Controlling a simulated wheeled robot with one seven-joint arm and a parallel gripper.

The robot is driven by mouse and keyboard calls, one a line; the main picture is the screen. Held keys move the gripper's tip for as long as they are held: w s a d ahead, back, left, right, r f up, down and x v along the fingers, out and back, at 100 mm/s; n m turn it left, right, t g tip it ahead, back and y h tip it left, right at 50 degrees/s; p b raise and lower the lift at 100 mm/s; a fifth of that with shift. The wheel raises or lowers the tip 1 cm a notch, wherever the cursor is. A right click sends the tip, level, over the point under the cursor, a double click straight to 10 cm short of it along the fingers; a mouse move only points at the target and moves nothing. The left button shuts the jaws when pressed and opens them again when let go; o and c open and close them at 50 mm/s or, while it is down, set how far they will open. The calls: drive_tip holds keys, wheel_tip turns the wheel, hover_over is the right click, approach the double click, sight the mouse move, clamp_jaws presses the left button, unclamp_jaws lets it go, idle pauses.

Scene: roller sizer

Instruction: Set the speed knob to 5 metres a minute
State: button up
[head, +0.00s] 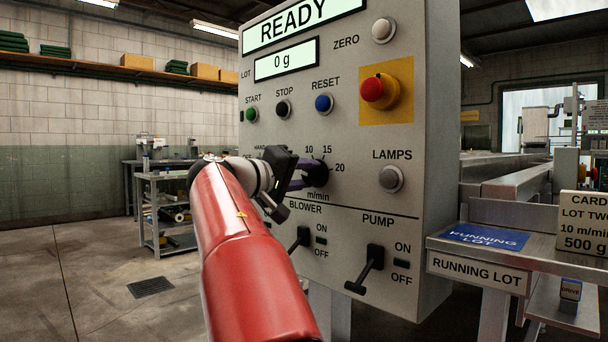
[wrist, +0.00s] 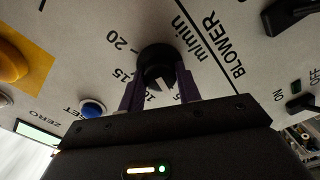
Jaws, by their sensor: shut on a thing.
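The black speed knob (head: 317,173) is on the grey control panel (head: 225,300), above the m/min label. The marks 10, 15 and 20 show in the head view; lower marks are hidden behind my gripper (head: 306,176). In the wrist view the knob (wrist: 156,58) sits between the two purple fingers of my gripper (wrist: 158,84), which is shut on it. The scale shows upside down there, with 20 and 15 clear and the lower numbers partly covered. A pale patch shows at the knob's near edge; I cannot tell the exact setting.
Above the knob are the start button (head: 251,116), stop button (head: 283,109), blue reset button (head: 323,103) and red emergency button (head: 378,91). The blower lever (head: 300,239) and pump lever (head: 367,269) project below. A card (head: 582,222) at right reads 10 m/min, 500 g.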

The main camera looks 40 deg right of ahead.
drive_tip(key=o, duration=1)
drive_tip(key=shift+c, duration=0.2)
drive_tip(key=a, duration=0.8)
drive_tip(key=shift+s+b, duration=0.3)
drive_tip(key=shift+d, duration=0.1)
